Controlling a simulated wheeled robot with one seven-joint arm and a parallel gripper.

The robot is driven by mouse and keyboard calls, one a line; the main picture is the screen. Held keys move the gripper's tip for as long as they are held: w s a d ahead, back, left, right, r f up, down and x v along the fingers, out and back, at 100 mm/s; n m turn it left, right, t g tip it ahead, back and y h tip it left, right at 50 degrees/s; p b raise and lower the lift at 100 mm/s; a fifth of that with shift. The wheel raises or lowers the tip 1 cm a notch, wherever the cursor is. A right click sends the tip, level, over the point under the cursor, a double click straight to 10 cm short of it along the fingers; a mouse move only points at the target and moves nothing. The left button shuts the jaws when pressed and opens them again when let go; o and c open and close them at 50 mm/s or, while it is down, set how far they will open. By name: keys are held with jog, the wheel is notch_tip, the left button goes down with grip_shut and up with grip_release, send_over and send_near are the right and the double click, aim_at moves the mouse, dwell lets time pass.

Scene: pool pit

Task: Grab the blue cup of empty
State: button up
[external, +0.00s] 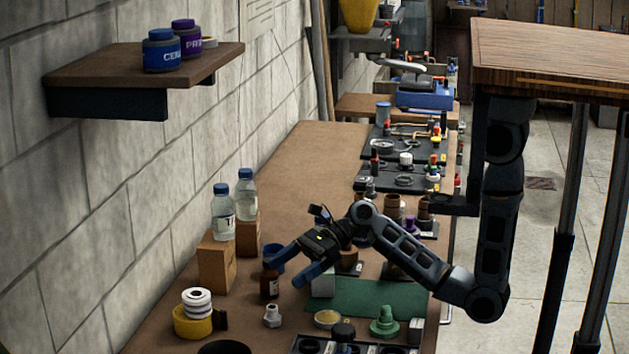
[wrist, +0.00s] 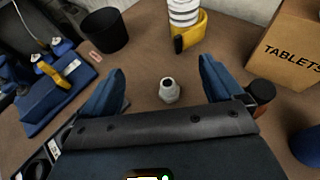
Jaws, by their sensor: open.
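A blue cup (external: 273,251) stands on the bench in the external view, beside a brown bottle (external: 269,283) and partly hidden by it and my gripper. A rounded blue thing (wrist: 307,146), probably this cup, is cut off at the right edge of the wrist view. I cannot see into the cup. My gripper (external: 284,273) is open and empty above the bench, close to the cup and bottle. In the wrist view, a small pale grey fitting (wrist: 169,90) shows between the spread fingers (wrist: 161,72), on the bench below. The cup is outside the fingers, to the right.
Two water bottles (external: 234,212) stand on cardboard boxes (external: 215,265) by the wall. A yellow ring with white rolls (external: 195,315) stands at front left. A black cup (wrist: 104,31) is at upper left. A green mat (external: 375,297) lies right of my gripper. A shelf (external: 130,68) overhangs left.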

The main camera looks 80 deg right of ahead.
jog(key=s+d+n+y+b, duration=0.1)
jog(key=s+n+y, duration=0.25)
jog(key=s, duration=0.25)
jog(key=s+d+r+n+y+b, duration=0.1)
jog(key=s+d+r+n+b, duration=0.2)
jog(key=d, duration=0.4)
jog(key=s+d+r+n+y+b, duration=0.1)
jog(key=s+d+r+n, duration=0.1)
jog(key=d+r, duration=0.4)
jog(key=m+h+p, duration=0.5)
jog(key=m+p, duration=0.2)
jog(key=m, duration=0.2)
send_near(265, 255)
jog(key=shift+s+d, duration=0.85)
jog(key=shift+d, duration=0.15)
jog(key=shift+w+f+b, duration=0.2)
jog(key=shift+b, duration=0.25)
jog(key=shift+b+x, duration=0.7)
jog(key=shift+x, duration=0.25)
jog(key=b+x, duration=0.4)
jog(key=shift+w+a, duration=0.15)
jog(key=shift+a, duration=0.1)
jog(key=shift+w+a+b, duration=0.4)
jog(key=shift+b, duration=0.25)
